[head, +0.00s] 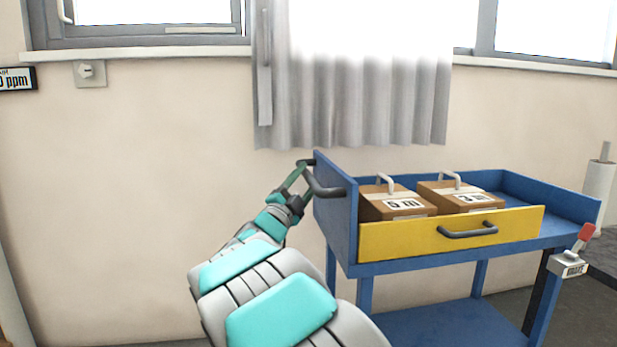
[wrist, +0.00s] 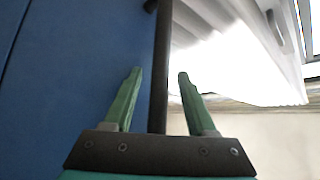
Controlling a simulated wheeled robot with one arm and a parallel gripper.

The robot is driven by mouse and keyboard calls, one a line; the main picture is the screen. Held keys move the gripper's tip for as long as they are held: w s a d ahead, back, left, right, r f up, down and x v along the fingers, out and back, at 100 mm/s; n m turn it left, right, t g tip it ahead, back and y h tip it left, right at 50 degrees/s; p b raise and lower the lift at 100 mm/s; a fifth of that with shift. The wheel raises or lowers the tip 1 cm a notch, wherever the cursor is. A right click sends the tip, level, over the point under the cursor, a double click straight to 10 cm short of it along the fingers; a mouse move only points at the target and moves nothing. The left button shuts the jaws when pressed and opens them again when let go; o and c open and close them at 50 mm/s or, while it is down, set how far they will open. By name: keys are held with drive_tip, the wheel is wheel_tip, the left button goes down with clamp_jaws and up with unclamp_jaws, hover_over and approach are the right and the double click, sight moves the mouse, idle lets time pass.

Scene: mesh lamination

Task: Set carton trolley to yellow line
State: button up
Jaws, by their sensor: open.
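The carton trolley (head: 348,214) is blue with a yellow front panel (head: 450,236), and stands against the wall on the right in the head view. A black push handle (head: 322,186) sticks out from its left end panel. My gripper (head: 298,175) is at this handle. In the wrist view my gripper (wrist: 155,85) is open, its two green fingers on either side of the black handle bar (wrist: 158,70), with gaps showing on both sides. The trolley's blue panel (wrist: 70,80) fills the left of that view. No yellow line shows in either view.
Two cartons, marked 5 m (head: 398,207) and 3 m (head: 468,198), sit in the trolley's top tray. A red-tipped brake lever (head: 585,235) is at its right corner. A grey curtain (head: 350,110) hangs behind. A white roll (head: 599,180) stands at far right.

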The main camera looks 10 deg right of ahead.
drive_tip(key=shift+x, duration=0.85)
clamp_jaws()
drive_tip(key=shift+f, duration=0.1)
idle(0.8)
